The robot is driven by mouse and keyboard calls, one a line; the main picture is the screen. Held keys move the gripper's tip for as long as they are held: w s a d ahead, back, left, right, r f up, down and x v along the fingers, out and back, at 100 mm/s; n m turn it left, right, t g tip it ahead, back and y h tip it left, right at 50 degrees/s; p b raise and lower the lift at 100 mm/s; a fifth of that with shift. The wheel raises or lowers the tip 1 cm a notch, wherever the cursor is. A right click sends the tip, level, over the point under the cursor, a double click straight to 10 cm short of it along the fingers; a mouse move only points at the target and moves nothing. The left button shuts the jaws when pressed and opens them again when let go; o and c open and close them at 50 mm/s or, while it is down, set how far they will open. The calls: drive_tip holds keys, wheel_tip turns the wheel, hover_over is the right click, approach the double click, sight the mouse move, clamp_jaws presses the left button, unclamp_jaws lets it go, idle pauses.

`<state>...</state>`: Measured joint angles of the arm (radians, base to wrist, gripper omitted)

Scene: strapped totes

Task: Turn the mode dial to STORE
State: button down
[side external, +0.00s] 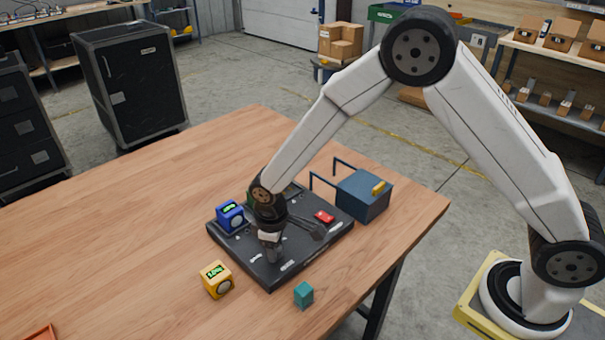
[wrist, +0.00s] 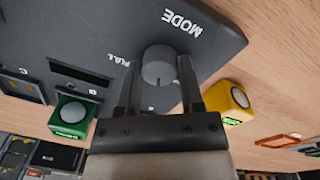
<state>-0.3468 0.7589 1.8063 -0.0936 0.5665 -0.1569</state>
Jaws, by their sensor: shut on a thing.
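The mode dial (wrist: 159,62) is a round grey knob on a dark panel (wrist: 65,25), with the word MODE printed beside it in the wrist view. I cannot make out a STORE label. My gripper (wrist: 158,84) is shut on the dial, one finger on each side of it. In the side external view my gripper (side external: 272,256) points down at the front part of the panel (side external: 276,282) and hides the dial there. A small mark shows on the knob's near edge.
A yellow cube (side external: 217,280) and a teal cube (side external: 304,295) stand in front of the panel. A blue cube (side external: 230,216) sits at its left, a red part (side external: 324,216) at its right. A dark blue box (side external: 362,200) stands behind right. The table's left is mostly clear.

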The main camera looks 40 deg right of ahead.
drive_tip(key=n, duration=0.3)
drive_tip(key=shift+n, duration=2.3)
drive_tip(key=shift+c, duration=1.2)
unclamp_jaws()
drive_tip(key=shift+r, duration=0.15)
drive_tip(key=shift+s+r, duration=0.15)
drive_tip(key=shift+r, duration=3.65)
